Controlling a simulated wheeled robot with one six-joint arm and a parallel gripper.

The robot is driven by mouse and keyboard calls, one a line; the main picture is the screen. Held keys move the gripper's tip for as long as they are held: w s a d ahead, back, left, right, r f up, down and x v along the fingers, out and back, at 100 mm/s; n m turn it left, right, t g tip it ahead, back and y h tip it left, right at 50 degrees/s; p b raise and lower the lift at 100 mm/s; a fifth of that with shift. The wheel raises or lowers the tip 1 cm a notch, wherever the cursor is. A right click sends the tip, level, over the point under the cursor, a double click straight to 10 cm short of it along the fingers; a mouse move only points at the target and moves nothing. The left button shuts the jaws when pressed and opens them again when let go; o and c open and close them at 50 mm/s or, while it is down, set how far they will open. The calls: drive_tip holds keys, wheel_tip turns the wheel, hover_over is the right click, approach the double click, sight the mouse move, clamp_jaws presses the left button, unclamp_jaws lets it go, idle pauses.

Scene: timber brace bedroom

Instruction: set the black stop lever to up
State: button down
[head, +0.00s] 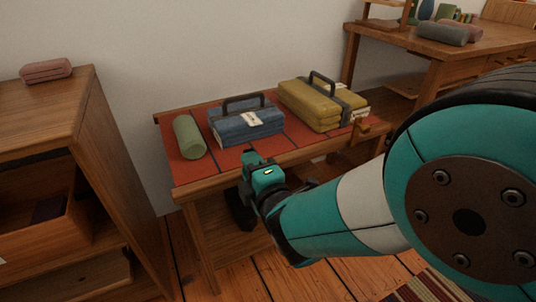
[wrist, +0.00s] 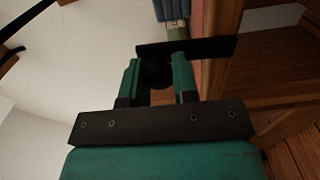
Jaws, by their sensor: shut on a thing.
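A black bar (wrist: 205,46), which looks like the stop lever, lies across the tips of my gripper's two teal fingers in the wrist view. My gripper (wrist: 157,78) is shut on it, with a dark rounded part between the fingers. In the head view my gripper (head: 256,162) is at the front edge of the low bench (head: 290,158), below the blue case. Only a small black bit shows at its tip there, so the lever's pivot and its up or down setting cannot be told.
A green roll (head: 188,137), a blue case (head: 244,122) and a yellow case (head: 318,102) lie on the bench's red top. A wooden cabinet (head: 60,105) stands at left, and a desk (head: 445,45) at back right. My arm hides much of the right side.

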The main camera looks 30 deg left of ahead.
drive_tip(key=shift+s+f+n, duration=0.2)
drive_tip(key=shift+f+n, duration=0.05)
drive_tip(key=shift+n, duration=0.05)
drive_tip(key=c, duration=0.9)
unclamp_jaws()
drive_tip(key=shift+r, duration=0.15)
